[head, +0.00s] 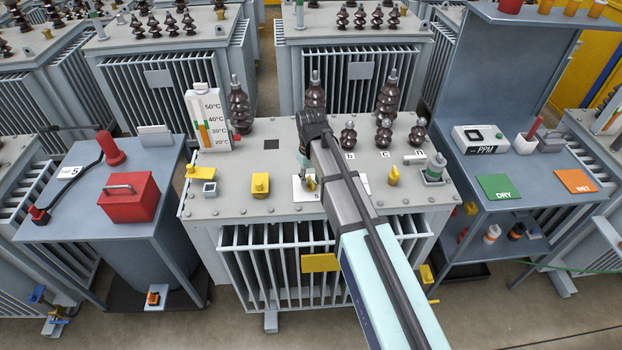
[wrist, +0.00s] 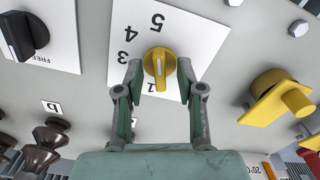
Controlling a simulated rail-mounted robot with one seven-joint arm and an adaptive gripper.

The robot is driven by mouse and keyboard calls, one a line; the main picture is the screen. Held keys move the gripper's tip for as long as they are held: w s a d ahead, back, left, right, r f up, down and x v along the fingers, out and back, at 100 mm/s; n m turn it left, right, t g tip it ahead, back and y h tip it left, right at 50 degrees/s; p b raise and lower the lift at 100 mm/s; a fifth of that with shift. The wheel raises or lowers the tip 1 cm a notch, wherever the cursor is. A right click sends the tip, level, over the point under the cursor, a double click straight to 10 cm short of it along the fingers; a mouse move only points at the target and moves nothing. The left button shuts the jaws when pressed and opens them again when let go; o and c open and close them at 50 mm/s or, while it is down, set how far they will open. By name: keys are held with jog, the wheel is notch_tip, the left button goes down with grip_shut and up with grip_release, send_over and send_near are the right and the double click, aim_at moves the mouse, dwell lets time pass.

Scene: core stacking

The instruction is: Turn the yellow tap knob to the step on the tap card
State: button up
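The yellow tap knob (wrist: 161,66) sits on a white dial card (wrist: 195,25) on the transformer lid. The dial shows 5, 4, 3 and 1, upside down in the wrist view; the 2 is hidden behind a finger. The knob's ridge runs up and down there, its pale mark towards the 1. My gripper (wrist: 160,68) is open, one finger on each side of the knob, with narrow gaps. In the head view my arm partly covers the knob (head: 311,184). The tap card (head: 70,172) on the left table reads 5.
A black knob (wrist: 20,36) on a card reading FREE stands beside the dial. A yellow fitting (wrist: 283,97) is on the other side. Dark bushings (wrist: 43,145) rise from the lid. A red box (head: 128,197) stands on the left table.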

aim_at(311, 181)
jog(key=shift+r, duration=0.15)
notch_tip(311, 181, up, 12)
dwell(0.5)
dwell(0.3)
